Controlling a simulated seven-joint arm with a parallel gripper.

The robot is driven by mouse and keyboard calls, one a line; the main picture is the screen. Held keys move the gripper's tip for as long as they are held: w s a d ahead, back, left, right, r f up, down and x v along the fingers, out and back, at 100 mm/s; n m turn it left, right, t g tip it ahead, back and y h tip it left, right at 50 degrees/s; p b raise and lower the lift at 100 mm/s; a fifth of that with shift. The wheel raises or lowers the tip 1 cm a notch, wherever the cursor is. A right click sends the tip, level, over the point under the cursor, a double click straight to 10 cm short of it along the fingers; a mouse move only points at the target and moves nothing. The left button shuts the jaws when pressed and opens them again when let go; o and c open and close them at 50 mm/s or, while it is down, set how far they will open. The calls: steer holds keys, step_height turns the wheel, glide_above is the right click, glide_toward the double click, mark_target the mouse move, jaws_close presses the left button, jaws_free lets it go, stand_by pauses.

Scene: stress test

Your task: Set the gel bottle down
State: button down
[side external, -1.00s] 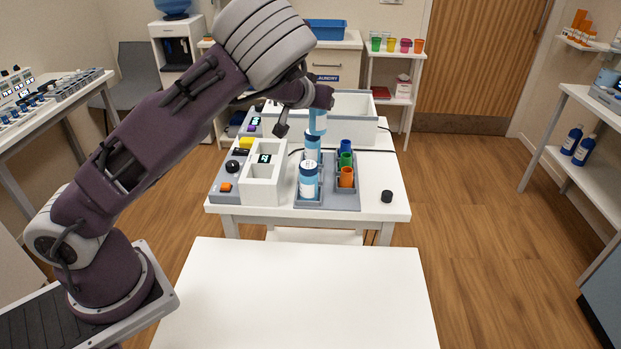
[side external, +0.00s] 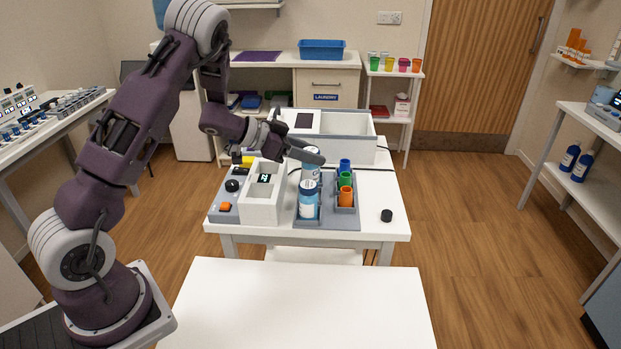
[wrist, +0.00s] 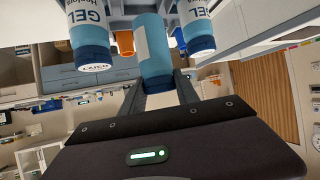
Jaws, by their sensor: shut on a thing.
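My gripper (side external: 308,155) reaches in from the left, nearly level, over the grey tray (side external: 340,220). In the wrist view its two fingers (wrist: 160,92) are shut around a light-blue gel bottle (wrist: 155,45). Another gel bottle (wrist: 88,35) with a dark blue cap is left of it, and a further one (wrist: 197,30) is right of it. In the side view a gel bottle (side external: 308,203) stands upright at the front of the tray. A bottle behind it (side external: 311,172) is partly covered by my gripper. Whether the held bottle's base touches the tray is hidden.
Blue, green and orange cups (side external: 346,197) stand in a holder right of the bottles. A white block with a display (side external: 262,205) is close on the left. A white bin (side external: 345,128) is behind. A black cap (side external: 387,215) lies at the table's right.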

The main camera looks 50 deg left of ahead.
mark_target(310, 169)
step_height(310, 169, down, 5)
steer(key=shift+r, duration=0.2)
steer(key=c, duration=1.1)
jaws_free()
steer(key=shift+c, duration=0.2)
steer(key=v, duration=1.2)
step_height(310, 169, up, 15)
steer(key=n+y, duration=0.4)
steer(key=y, duration=0.5)
steer(key=s+d+f+g+h, duration=0.1)
steer(key=s+d+g+h, duration=0.1)
steer(key=s+d, duration=0.7)
steer(key=s+d+f+g+h, duration=0.1)
steer(key=s+d+g+h, duration=0.1)
steer(key=s+d, duration=0.8)
steer(key=s+g, duration=0.1)
steer(key=s, duration=0.5)
steer(key=shift+f+n+g, duration=0.25)
steer(key=shift+n+g, duration=0.05)
steer(key=shift+n, duration=0.1)
